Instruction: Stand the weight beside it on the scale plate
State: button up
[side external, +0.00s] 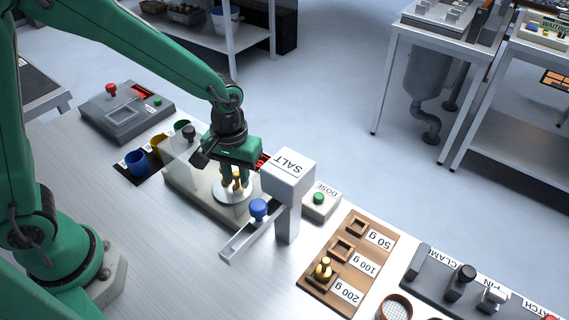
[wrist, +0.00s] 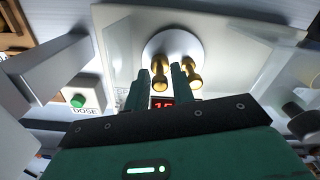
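Two brass weights stand side by side on the round white scale plate (wrist: 158,42). In the wrist view, my gripper (wrist: 161,72) has one finger on each side of the left weight (wrist: 160,79). I cannot tell whether the fingers touch it. The right weight (wrist: 194,80) stands just outside the right finger. In the side view, my gripper (side external: 236,177) points down over the plate (side external: 232,195) and partly hides the weights (side external: 238,183). The scale's red display (wrist: 161,102) is half hidden by my gripper; its first digits look like 15.
The grey salt hopper (side external: 289,175) with its chute and blue knob (side external: 258,208) stands close to the right of my gripper. A clear shield (side external: 180,158) is on the left. The wooden rack (side external: 352,262) holds one brass weight (side external: 323,268) at 200 g; its 50 g and 100 g places are empty.

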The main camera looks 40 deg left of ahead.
aim_at(235, 174)
notch_tip(235, 174, up, 12)
jog(key=shift+r, duration=0.15)
dwell(0.6)
dwell(0.5)
jog(key=s+a+r+m+t, duration=0.1)
jog(key=s+a+r+t, duration=0.1)
jog(key=s+a, duration=0.4)
jog(key=s+a+r+m+t, duration=0.2)
jog(key=s+a+r+t, duration=0.1)
jog(key=s+a, duration=0.2)
jog(key=shift+s+a+r+m+t, duration=0.3)
jog(key=shift+s+a+r, duration=0.05)
jog(key=shift+a, duration=0.1)
dwell(0.5)
